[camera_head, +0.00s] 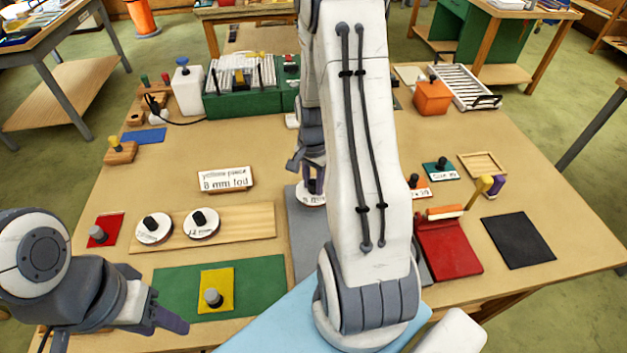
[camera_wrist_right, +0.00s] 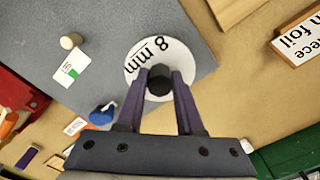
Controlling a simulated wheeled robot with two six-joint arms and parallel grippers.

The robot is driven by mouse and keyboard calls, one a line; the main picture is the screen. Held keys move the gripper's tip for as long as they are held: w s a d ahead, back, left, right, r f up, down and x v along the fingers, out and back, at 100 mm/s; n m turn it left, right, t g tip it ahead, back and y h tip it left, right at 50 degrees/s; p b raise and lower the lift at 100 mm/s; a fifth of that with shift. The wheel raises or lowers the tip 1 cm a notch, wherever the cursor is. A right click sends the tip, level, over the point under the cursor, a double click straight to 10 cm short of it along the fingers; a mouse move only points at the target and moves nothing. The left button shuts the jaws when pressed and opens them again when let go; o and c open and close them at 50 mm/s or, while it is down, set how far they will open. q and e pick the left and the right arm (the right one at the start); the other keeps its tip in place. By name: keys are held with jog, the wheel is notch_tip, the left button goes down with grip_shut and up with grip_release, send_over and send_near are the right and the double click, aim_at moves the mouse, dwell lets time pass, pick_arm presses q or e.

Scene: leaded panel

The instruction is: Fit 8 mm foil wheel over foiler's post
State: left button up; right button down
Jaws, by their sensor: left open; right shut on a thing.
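The white foil wheel (camera_wrist_right: 145,58) marked "8 mm" has a black knob (camera_wrist_right: 159,80). My right gripper (camera_wrist_right: 158,90) is shut on this knob. In the head view the wheel (camera_head: 311,193) shows partly beside my right gripper (camera_head: 312,183), over the grey mat (camera_head: 300,228); my right arm hides much of the area. In the wrist view a short beige peg (camera_wrist_right: 70,41) stands on the grey surface, apart from the wheel; I cannot tell whether it is the foiler's post. My left gripper (camera_head: 167,318) is open and empty at the lower left.
Two white wheels (camera_head: 153,228) (camera_head: 202,223) lie on a wooden board (camera_head: 250,220). A card (camera_head: 225,180) reads "8 mm foil". A yellow piece (camera_head: 215,280) lies on a green mat (camera_head: 262,285). A red block (camera_head: 447,248) and black mat (camera_head: 518,240) are right of my arm.

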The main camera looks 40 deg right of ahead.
aim_at(313, 193)
jog(key=shift+f+b, duration=0.35)
jog(key=shift+f, duration=0.5)
jog(key=shift+p, duration=0.3)
dwell(0.9)
jog(key=shift+f+b, duration=1.05)
jog(key=shift+f, duration=0.25)
jog(key=shift+c, duration=2.3)
grip_release()
notch_tip(313, 193, up, 11)
jog(key=shift+f+b, duration=0.2)
jog(key=shift+b, duration=0.4)
